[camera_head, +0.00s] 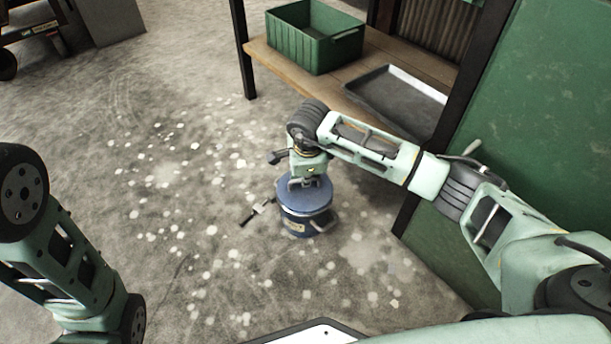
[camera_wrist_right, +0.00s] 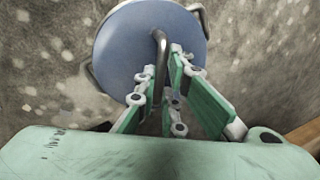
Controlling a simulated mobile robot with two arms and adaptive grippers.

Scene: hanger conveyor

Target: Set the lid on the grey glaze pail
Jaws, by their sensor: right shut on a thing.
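A blue-grey round lid (camera_head: 312,194) sits level at the top of a dark blue pail (camera_head: 297,225) on the floor. The pail looks blue rather than grey and has a pale label and side handles. My right gripper (camera_head: 304,181) is above the lid, shut on its upright handle. The right wrist view shows the lid (camera_wrist_right: 135,50) face on, with the green fingers of my right gripper (camera_wrist_right: 165,80) at the handle (camera_wrist_right: 161,48). The lid hides the pail's opening, and I cannot tell if it is fully seated. My left arm shows, but its gripper does not.
A wooden shelf (camera_head: 285,68) behind holds a green crate (camera_head: 310,45) and a metal tray (camera_head: 398,98). A green panel (camera_head: 535,120) stands at right. The floor at left is mostly clear.

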